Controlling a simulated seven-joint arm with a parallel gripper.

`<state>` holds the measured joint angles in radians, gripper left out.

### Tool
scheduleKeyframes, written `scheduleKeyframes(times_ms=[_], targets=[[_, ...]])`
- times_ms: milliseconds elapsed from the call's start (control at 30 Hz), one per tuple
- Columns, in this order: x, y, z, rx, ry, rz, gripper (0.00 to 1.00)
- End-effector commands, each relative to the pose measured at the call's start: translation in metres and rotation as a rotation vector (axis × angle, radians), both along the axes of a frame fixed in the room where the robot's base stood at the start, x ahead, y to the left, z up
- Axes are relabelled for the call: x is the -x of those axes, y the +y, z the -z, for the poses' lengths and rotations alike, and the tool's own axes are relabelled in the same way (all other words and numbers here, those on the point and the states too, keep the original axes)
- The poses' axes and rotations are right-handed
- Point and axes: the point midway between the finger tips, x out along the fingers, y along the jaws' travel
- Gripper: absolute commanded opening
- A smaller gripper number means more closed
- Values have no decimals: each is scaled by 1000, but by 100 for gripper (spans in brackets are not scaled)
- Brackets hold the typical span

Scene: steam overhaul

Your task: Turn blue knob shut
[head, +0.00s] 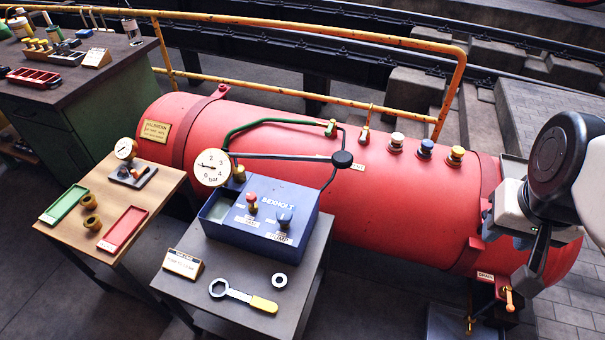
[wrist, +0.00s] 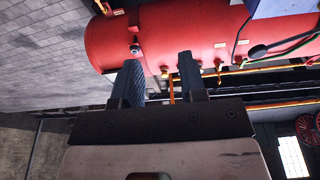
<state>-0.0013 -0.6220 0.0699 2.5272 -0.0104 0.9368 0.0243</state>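My gripper (head: 535,268) is at the tank's right end, right of all these knobs and touching none. In the wrist view my gripper (wrist: 158,78) has its two fingers apart with nothing held between them. The wrist view shows the red tank (wrist: 150,30) beyond the fingertips; I cannot pick out the blue knob there.
A yellow railing (head: 300,32) runs behind the tank. An orange-handled valve (head: 508,296) is low near my gripper. A wrench (head: 243,297) and a ring (head: 279,280) lie on the front cart. A pipe with a black round handle (head: 342,160) rises over the tank's middle.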

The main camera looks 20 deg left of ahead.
Motion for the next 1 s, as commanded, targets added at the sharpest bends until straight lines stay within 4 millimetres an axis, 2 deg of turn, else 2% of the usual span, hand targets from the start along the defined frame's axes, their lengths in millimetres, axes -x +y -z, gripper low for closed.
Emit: scheduleKeyframes(times_ms=[33, 233, 267, 667, 1000], targets=[[-4, 2, 1, -1, 3, -3, 46], [-26, 17, 7, -8, 19, -16, 77], [-31, 20, 8, -10, 22, -17, 78], [-95, 75, 33, -24, 63, -51, 78], [-140, 136, 66, -29, 99, -79, 78]])
